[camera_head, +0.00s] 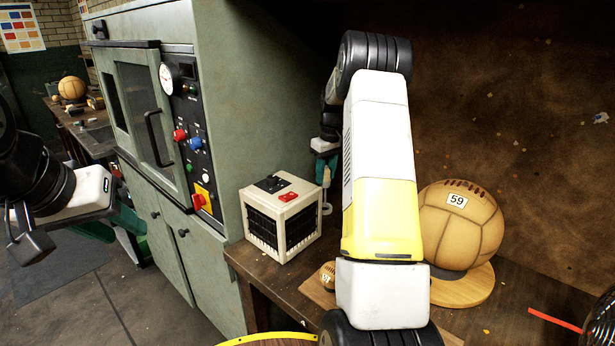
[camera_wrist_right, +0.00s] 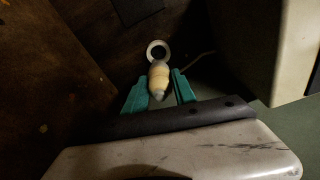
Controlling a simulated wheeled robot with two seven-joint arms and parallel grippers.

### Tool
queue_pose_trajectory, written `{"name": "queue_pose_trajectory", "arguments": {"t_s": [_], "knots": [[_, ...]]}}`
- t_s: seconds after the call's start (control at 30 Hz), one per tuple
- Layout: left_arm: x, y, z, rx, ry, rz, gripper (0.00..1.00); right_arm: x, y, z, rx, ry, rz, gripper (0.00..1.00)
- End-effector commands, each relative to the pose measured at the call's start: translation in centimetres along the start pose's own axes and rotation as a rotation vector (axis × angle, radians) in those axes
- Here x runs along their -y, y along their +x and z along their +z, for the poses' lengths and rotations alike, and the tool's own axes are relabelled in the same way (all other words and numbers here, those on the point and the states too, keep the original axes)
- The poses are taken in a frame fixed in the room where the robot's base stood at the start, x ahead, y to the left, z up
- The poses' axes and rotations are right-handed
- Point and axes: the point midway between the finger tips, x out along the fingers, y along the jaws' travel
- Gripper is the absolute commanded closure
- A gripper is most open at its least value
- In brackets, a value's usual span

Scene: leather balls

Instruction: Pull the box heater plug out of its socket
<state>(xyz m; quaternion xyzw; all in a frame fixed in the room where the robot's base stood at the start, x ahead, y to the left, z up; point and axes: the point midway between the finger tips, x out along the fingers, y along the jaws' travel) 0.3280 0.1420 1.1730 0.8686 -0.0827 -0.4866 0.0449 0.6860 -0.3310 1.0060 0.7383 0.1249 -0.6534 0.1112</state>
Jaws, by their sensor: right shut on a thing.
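The box heater (camera_head: 282,215), cream with dark grilles and a red switch on top, stands on the bench beside the green oven cabinet. The cream plug (camera_wrist_right: 159,78) is between the two teal fingers of my right gripper (camera_wrist_right: 160,90) in the right wrist view, and they are shut on it. The plug's far end is at the pale round socket ring (camera_wrist_right: 158,50); I cannot tell how deep it sits. In the head view my right gripper (camera_head: 323,168) is behind the heater, partly hidden by my right arm. My left gripper (camera_head: 112,224) is at the left by the cabinet; its finger gap is unclear.
A large leather ball (camera_head: 459,226) marked 59 sits on a round wooden stand (camera_head: 465,287) at the right. A small ball (camera_head: 328,274) lies in front of the heater. The cabinet (camera_head: 222,110) bounds the left, and a brown wall (camera_head: 500,100) rises behind.

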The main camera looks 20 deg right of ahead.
Motion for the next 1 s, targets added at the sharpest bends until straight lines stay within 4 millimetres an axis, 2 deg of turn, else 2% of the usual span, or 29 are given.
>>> {"name": "queue_pose_trajectory", "arguments": {"t_s": [0.7,1.0], "knots": [[0.0,0.0,0.0,0.0,0.0,0.0,0.64,0.0,2.5,0.3,0.0,0.001,-0.001,1.0],[0.0,0.0,0.0,0.0,0.0,0.0,0.64,0.0,2.7,0.3,0.0,0.001,-0.001,1.0]]}}
